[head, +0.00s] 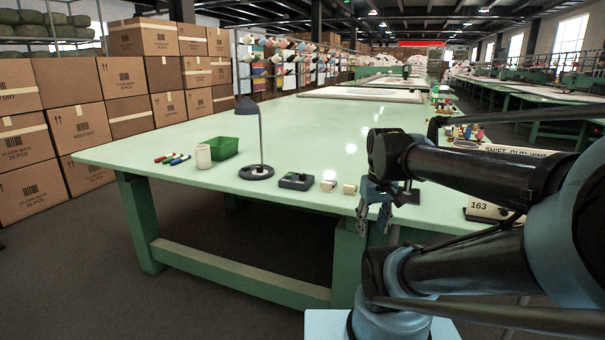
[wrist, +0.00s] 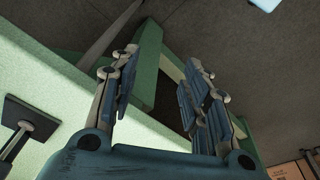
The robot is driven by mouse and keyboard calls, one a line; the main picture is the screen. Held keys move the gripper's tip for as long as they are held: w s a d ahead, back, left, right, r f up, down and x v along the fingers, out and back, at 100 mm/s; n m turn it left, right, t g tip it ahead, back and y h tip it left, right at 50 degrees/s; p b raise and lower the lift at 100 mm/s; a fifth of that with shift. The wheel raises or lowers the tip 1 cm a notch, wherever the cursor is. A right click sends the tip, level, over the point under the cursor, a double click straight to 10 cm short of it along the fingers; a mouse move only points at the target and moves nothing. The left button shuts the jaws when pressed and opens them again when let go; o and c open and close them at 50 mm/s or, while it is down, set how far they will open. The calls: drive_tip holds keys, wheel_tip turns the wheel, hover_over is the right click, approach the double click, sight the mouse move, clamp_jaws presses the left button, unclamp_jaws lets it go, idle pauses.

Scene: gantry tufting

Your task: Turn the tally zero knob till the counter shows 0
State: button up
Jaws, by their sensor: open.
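The tally counter (head: 479,206) is a cream box near the table's right front edge, showing 163. My arm covers part of it, and I cannot make out its zero knob. A white board with the lettering "SHIFT RUN" (head: 515,150) shows behind my arm. My gripper (head: 374,218) hangs fingers down at the table's front edge, left of the counter and apart from it. In the wrist view my gripper (wrist: 164,78) is open with nothing between its fingers, and the green table frame and dark floor lie beyond.
Coloured spools (head: 466,132) stand behind my arm. The table's middle is clear.

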drive_tip(key=w+a+r+n, duration=0.3)
drive_tip(key=w+r, duration=0.4)
drive_tip(key=r, duration=0.1)
wheel_tip(320, 180, up, 13)
drive_tip(key=n+g, duration=0.2)
drive_tip(key=n, duration=0.9)
hover_over(303, 174)
wheel_tip(303, 174, down, 16)
drive_tip(key=shift+s+a+f, duration=0.1)
drive_tip(key=shift+f, duration=0.15)
